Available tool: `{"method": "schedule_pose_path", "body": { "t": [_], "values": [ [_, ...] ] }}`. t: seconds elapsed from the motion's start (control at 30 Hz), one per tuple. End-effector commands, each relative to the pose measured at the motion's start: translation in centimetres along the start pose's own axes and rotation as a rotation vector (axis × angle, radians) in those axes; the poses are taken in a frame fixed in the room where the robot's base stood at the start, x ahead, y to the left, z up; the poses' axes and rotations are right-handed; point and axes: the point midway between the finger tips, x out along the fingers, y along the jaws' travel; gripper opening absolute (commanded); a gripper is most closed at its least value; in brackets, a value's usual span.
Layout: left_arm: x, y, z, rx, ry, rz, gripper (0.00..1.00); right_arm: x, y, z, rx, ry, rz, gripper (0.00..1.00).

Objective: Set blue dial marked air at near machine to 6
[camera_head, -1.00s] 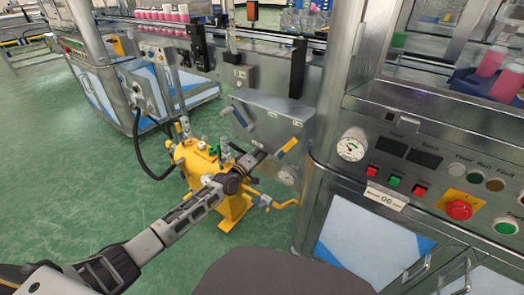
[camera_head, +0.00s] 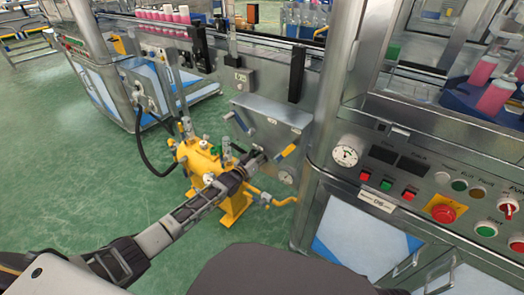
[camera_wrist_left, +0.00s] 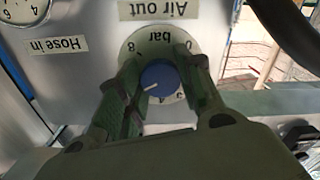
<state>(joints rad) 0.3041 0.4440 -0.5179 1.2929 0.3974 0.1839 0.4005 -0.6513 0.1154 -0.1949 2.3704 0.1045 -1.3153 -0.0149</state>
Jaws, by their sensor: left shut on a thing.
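In the left wrist view, a blue dial (camera_wrist_left: 160,77) with a white pointer line sits on a pale round scale (camera_wrist_left: 161,44) marked "bar". The picture is upside down: 0 is at upper right, 8 at upper left, 4 near the bottom. The pointer points to the lower left; the figures there are hidden by a finger. My left gripper (camera_wrist_left: 158,90) is shut on the dial, one finger on each side. In the head view my left gripper (camera_head: 256,160) is at the lower metal panel and the dial cannot be made out. My right gripper is not in view.
"Air out" (camera_wrist_left: 158,9) and "Hose in" (camera_wrist_left: 57,45) labels and a gauge (camera_wrist_left: 24,8) are near the dial. A control console (camera_head: 400,190) stands right.

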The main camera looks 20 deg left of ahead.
Motion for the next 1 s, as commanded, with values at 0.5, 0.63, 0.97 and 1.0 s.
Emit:
{"method": "schedule_pose_path", "body": {
  "t": [0.5,0.63,0.97,1.0],
  "values": [
    [0.09,0.12,-0.03,0.095,0.001,0.001,0.12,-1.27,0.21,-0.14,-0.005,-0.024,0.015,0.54],
    [0.08,0.12,-0.02,0.094,0.001,0.001,0.12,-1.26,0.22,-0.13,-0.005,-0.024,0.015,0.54],
    [0.05,0.08,-0.01,0.093,0.001,0.001,0.58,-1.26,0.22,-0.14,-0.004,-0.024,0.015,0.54],
    [0.05,0.06,0.0,0.093,0.001,0.001,0.58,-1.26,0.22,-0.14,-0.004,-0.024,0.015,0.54]
  ]
}}
